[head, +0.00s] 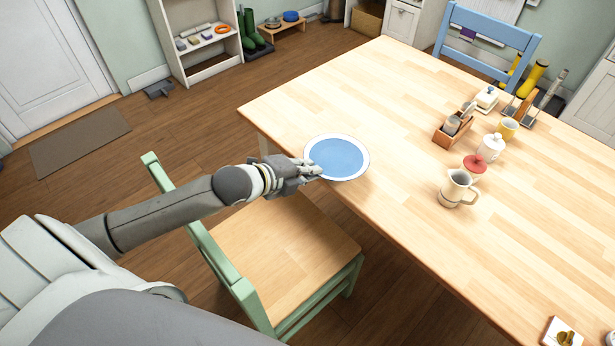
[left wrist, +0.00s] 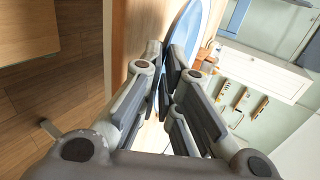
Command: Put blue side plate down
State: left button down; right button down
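The blue side plate (head: 337,157), with a pale rim, is level at the left edge of the wooden table (head: 420,220). I cannot tell whether it rests on the top or hangs just above it. My left gripper (head: 314,170) is at the plate's near-left rim. In the left wrist view the plate (left wrist: 190,28) shows nearly edge-on, and its rim runs between the fingertips (left wrist: 168,62), which are closed on it. The fingers hide that part of the rim. My right gripper is not in view.
A green chair (head: 285,250) stands below the plate's side of the table. A jug (head: 457,188), a red lid (head: 475,163), a white jar (head: 490,147) and a wooden caddy (head: 453,130) stand right of the plate. The tabletop around the plate is clear.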

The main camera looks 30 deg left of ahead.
pick_arm(q)
jog(key=shift+w+a+f, duration=0.15)
jog(key=shift+w+f, duration=0.1)
jog(key=shift+f, duration=0.6)
jog(key=shift+w+a+f, duration=0.2)
jog(key=shift+w+f, duration=0.1)
jog(key=shift+f, duration=0.55)
jog(key=shift+w+a+f, duration=0.15)
jog(key=shift+w+f, duration=0.1)
jog(key=shift+f, duration=0.6)
jog(key=c, duration=1.9)
grip_release()
jog(key=shift+s+f, duration=0.1)
jog(key=shift+o, duration=1.3)
